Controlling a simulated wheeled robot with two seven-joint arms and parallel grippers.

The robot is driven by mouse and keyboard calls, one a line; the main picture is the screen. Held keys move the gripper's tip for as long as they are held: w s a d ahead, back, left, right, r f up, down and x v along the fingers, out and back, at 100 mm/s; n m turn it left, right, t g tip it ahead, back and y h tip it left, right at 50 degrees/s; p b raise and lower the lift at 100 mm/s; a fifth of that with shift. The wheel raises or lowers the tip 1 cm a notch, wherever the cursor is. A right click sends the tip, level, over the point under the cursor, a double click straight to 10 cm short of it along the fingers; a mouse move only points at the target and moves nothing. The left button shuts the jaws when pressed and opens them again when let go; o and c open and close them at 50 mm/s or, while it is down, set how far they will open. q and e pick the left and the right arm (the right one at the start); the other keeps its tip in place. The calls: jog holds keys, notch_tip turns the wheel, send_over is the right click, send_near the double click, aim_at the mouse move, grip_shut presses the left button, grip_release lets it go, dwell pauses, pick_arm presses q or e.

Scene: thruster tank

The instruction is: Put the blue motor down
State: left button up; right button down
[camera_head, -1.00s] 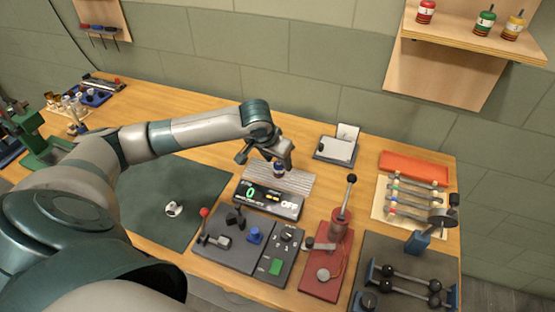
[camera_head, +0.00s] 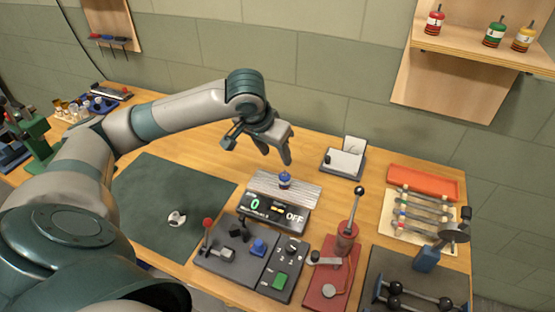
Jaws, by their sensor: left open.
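The blue motor (camera_head: 285,180) stands upright on the ribbed grey plate (camera_head: 262,187) behind the display box. It is small, with a blue body and a pale band low down. My left gripper (camera_head: 275,158) is open and empty, above and behind the motor, with its fingers pointing down and apart from it. My right gripper is not in view.
The display box (camera_head: 273,213) reads 0 and OFF. In front is a grey control panel (camera_head: 235,250) with levers and a green button. A red lever press (camera_head: 332,275) stands to the right. A dark green mat (camera_head: 165,200) lies left. A shelf (camera_head: 480,50) holds red, green and yellow motors.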

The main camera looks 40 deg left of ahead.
pick_arm(q)
jog(key=shift+s+r, duration=0.1)
jog(key=shift+r, duration=0.15)
dwell(0.4)
jog(key=shift+r, duration=0.1)
